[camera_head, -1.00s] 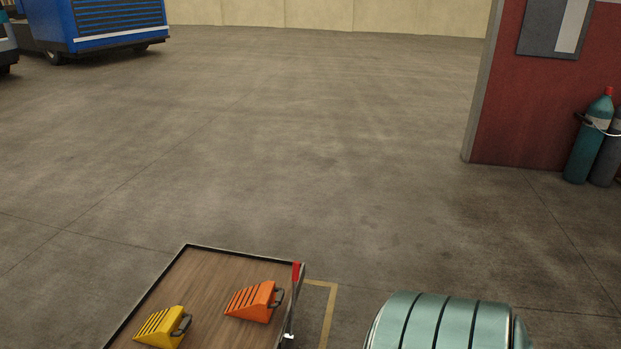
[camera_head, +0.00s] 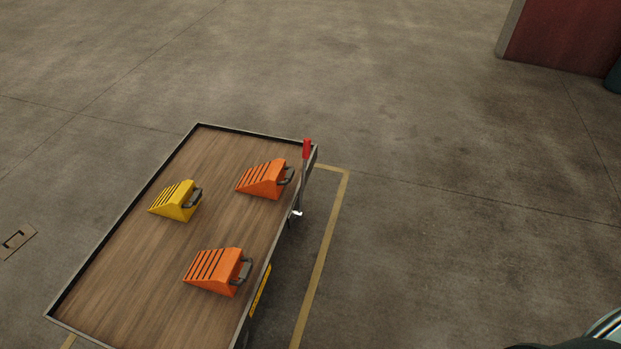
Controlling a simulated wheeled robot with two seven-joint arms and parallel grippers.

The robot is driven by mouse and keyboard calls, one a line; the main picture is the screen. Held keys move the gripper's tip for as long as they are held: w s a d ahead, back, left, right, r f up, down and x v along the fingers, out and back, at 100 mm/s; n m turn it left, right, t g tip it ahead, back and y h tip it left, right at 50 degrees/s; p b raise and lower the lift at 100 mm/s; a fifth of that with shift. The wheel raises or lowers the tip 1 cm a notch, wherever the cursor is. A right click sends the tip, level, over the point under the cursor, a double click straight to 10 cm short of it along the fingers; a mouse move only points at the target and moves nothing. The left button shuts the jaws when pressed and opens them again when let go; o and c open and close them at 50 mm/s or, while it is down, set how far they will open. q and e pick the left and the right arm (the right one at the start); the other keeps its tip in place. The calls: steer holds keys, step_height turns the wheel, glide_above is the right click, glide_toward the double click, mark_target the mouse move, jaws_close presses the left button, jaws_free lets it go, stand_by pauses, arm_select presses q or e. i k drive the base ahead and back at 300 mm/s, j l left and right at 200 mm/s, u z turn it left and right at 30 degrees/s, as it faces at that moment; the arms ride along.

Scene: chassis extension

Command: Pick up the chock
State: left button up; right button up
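Three wedge-shaped chocks with dark handles lie on a wooden-topped cart (camera_head: 120,290). A yellow chock (camera_head: 174,203) is on the left, an orange chock (camera_head: 262,180) is at the far right, and another orange chock (camera_head: 214,270) is nearer the front. They are apart from each other, with their handles on the right side. Neither of my grippers is in view.
The cart has a dark raised rim and a red-topped lever (camera_head: 306,150) at its right edge. A yellow line (camera_head: 322,262) runs along the floor beside it. A red wall (camera_head: 565,38) stands at the top right. The floor between is clear.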

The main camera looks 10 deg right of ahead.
mark_target(268, 180)
steer(key=z, duration=0.15)
steer(key=i+l+u, duration=0.25)
steer(key=i+l, duration=0.2)
steer(key=l, duration=0.2)
steer(key=i+l+u, duration=0.15)
steer(key=l, duration=0.2)
steer(key=i+l+u, duration=0.1)
steer(key=l, duration=0.25)
steer(key=i+l+u, duration=0.15)
steer(key=i+l, duration=0.15)
steer(key=i+l+u, duration=0.1)
steer(key=l, duration=0.4)
steer(key=i+l+u, duration=0.15)
steer(key=l, duration=0.3)
steer(key=i+l+u, duration=0.1)
steer(key=l, duration=0.3)
